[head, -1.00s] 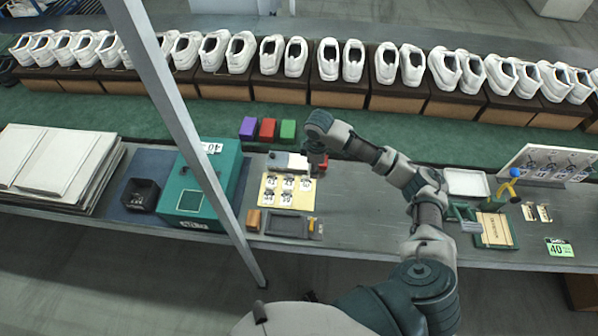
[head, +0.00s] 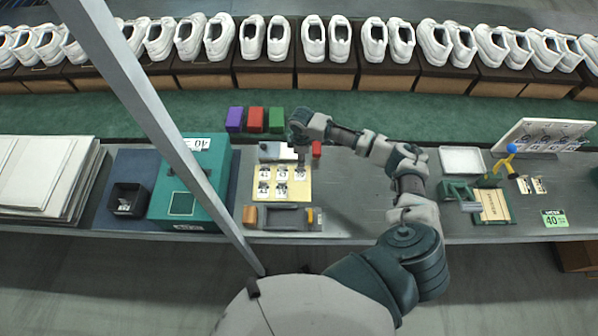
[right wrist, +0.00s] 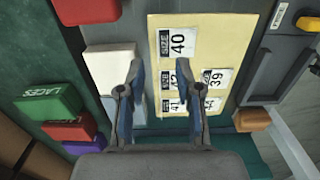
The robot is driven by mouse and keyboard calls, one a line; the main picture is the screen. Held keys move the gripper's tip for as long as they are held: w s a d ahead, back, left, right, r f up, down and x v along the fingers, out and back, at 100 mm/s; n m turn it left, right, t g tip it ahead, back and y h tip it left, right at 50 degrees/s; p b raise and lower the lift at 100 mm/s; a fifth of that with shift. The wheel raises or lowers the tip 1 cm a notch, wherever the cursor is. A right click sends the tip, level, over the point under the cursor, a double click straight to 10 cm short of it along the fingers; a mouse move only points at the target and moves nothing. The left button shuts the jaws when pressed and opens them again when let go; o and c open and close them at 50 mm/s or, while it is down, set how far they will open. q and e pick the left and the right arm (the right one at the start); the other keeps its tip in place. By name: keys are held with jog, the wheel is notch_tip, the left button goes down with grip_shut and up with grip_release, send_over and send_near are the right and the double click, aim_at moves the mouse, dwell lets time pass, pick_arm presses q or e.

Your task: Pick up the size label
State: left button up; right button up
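The yellow card (head: 305,192) lies on the bench and holds several white size labels; it fills the middle of the right wrist view (right wrist: 222,30). The SIZE 40 label (right wrist: 178,43) lies flat on it, ahead of the fingertips. The labels 42, 41 and 39 (right wrist: 213,80) lie lower, partly hidden by my fingers. My right gripper (head: 301,156) is above the card's far right part. In the right wrist view my right gripper (right wrist: 159,75) is open, with nothing between its fingers. My left gripper is not in view.
Beside the card are a white block (right wrist: 108,68), a red box (right wrist: 88,10), an orange block (head: 249,215) and a dark grey tray (head: 280,226). A teal box (head: 215,150) stands left. A slanted grey post (head: 150,105) crosses the view. Shoes (head: 313,38) line the back.

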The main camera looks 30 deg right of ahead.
aim_at(300, 173)
jog(key=f, duration=0.5)
jog(key=shift+w+d+f, duration=0.1)
jog(key=shift+w+f, duration=0.1)
jog(key=shift+f, duration=0.1)
jog(key=shift+r, duration=0.1)
jog(key=shift+a, duration=0.2)
grip_shut()
